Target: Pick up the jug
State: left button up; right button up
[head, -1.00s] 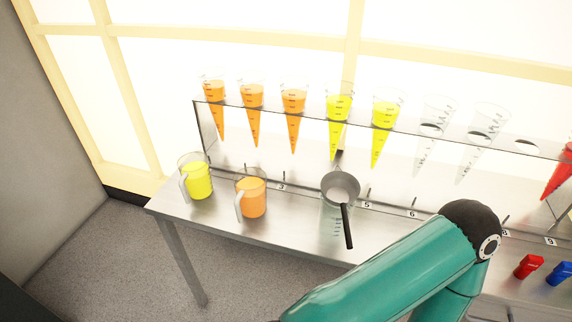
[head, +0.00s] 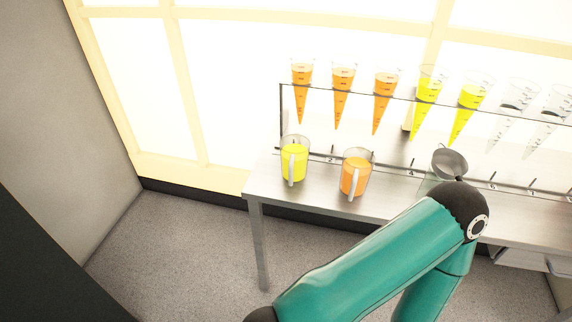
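Two clear jugs with pale handles stand upright on the left part of the steel bench. One holds yellow juice (head: 294,163) and is near the bench's left end. The other holds orange juice (head: 354,179) and stands to its right. Both handles face toward the camera. A teal arm of mine reaches up from the bottom, in front of the bench and right of both jugs. Neither of my grippers shows in the head view, and nothing is seen touching either jug.
A grey strainer (head: 449,161) sits on a clear vessel, partly hidden by my arm. The steel bench (head: 268,187) ends at the left. Open floor (head: 185,250) lies beyond.

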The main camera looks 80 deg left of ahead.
aim_at(294, 148)
jog(key=u, duration=1)
jog(key=i, duration=0.3)
jog(key=u, duration=0.8)
jog(key=k, duration=0.5)
jog(key=u, duration=0.2)
jog(key=i, duration=0.5)
jog(key=z, duration=0.1)
